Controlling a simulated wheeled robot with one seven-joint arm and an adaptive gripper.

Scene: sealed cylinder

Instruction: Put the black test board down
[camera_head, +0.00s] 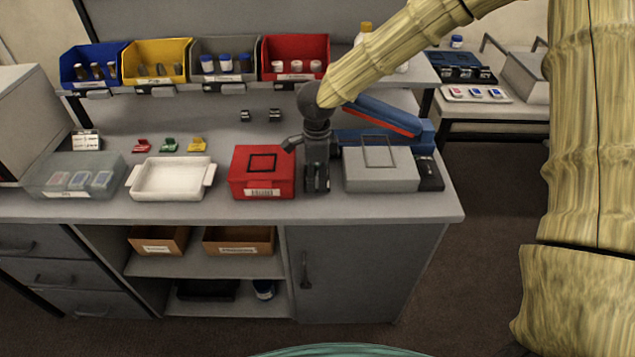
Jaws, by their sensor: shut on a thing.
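My gripper (317,184) points down at the worktop, between the red box and the grey case. It is shut on a small dark thing, which fits the black test board. The dark fingers cover most of it, and its outline blends with them. I cannot tell whether its lower edge touches the worktop.
The red box (262,174) is close on the left and the grey case (380,171) close on the right. A black block (430,174) stands at the worktop's right end. A white tray (171,179) and a clear bin (75,176) lie further left. Coloured bins line the shelf behind.

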